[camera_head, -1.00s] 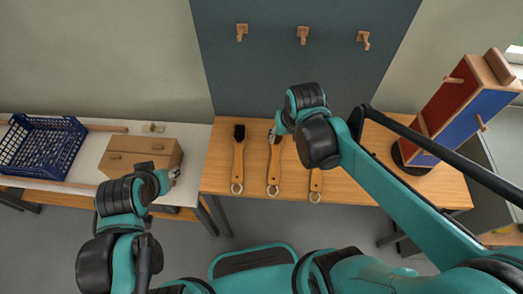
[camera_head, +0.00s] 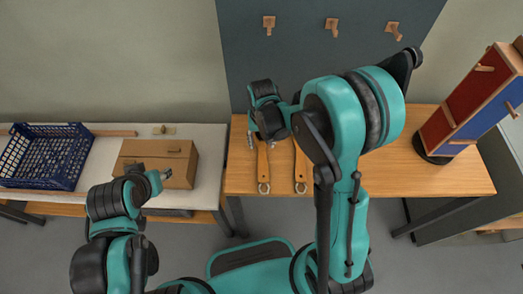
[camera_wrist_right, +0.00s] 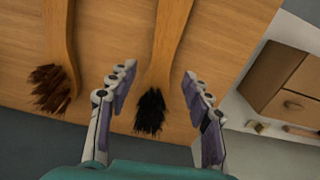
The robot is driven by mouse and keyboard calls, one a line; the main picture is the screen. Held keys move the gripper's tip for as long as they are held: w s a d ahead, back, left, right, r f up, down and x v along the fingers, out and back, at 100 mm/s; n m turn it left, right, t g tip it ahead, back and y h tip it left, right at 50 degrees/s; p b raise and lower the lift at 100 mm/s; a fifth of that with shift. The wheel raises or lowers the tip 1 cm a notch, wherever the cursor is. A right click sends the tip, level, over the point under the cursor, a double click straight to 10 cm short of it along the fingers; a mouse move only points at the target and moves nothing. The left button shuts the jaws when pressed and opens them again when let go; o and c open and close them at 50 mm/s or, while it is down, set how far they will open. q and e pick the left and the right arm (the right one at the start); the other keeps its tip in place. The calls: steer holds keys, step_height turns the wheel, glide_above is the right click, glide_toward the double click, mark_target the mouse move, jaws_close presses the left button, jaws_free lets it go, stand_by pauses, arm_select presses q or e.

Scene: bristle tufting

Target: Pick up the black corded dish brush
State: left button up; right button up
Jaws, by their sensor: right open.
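The black-bristled dish brush lies on the wooden table; in the right wrist view its black bristles (camera_wrist_right: 150,112) and wooden handle (camera_wrist_right: 168,45) show between my fingers. In the head view only its handle (camera_head: 263,168) shows, the leftmost one; its bristles are hidden by my right gripper (camera_head: 251,142). My right gripper is open and empty above the brush head, one finger on each side in the right wrist view (camera_wrist_right: 159,72).
A brown-bristled brush (camera_wrist_right: 50,88) lies beside the black one; its handle shows in the head view (camera_head: 300,170). A red and blue wooden stand (camera_head: 468,105) is at the table's right. A cardboard box (camera_head: 180,152) and blue crate (camera_head: 45,157) stand on the left table.

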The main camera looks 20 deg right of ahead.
mark_target(262, 149)
step_height(262, 149, down, 3)
steer(key=shift+f+b, duration=0.1)
steer(key=shift+b, duration=0.3)
steer(key=shift+c, duration=0.6)
jaws_close()
steer(key=shift+r, duration=0.2)
